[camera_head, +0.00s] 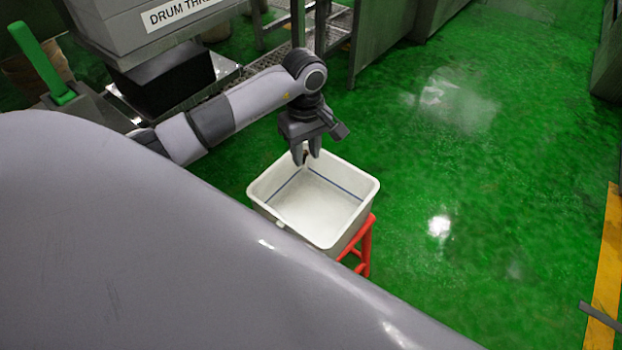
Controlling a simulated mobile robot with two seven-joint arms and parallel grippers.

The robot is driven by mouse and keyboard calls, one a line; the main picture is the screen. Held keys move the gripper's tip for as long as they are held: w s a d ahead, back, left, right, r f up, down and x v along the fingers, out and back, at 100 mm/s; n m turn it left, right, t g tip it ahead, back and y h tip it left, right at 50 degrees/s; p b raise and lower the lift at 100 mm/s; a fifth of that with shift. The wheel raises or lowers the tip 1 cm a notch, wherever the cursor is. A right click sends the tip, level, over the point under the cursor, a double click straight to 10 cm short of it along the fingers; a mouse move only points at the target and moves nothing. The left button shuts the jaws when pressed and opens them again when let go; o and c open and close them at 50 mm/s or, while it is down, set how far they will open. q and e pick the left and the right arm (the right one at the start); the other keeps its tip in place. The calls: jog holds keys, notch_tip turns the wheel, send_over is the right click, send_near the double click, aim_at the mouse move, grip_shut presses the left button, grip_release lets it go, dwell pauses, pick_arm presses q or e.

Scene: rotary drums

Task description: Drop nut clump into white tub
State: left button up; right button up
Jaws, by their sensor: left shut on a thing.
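The white tub (362,184) is a rectangular open container with a blue line along its inner walls. It looks empty inside. My left gripper (306,157) points down above the back left part of the tub. It is shut on a small brown thing, the nut clump (305,155), which shows only as a dark brown bit between the fingers. Most of the clump is hidden by the fingers. My right gripper is not in view.
The tub stands on a red stand (365,246). A grey machine with a drum label (180,12) and a black box (165,78) stand at the back left. A green lever (42,62) rises at far left. Green floor (480,180) to the right is open.

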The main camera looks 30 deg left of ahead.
pick_arm(q)
notch_tip(320, 180, down, 3)
jog(key=shift+r+b, duration=0.2)
jog(key=shift+b, duration=0.45)
jog(key=shift+f+b, duration=0.4)
jog(key=shift+f, duration=0.2)
jog(key=o, duration=1.1)
jog(key=shift+r, duration=0.1)
notch_tip(320, 180, up, 7)
jog(key=shift+r+p, duration=0.1)
jog(key=shift+p, duration=0.25)
jog(key=shift+s+d, duration=0.1)
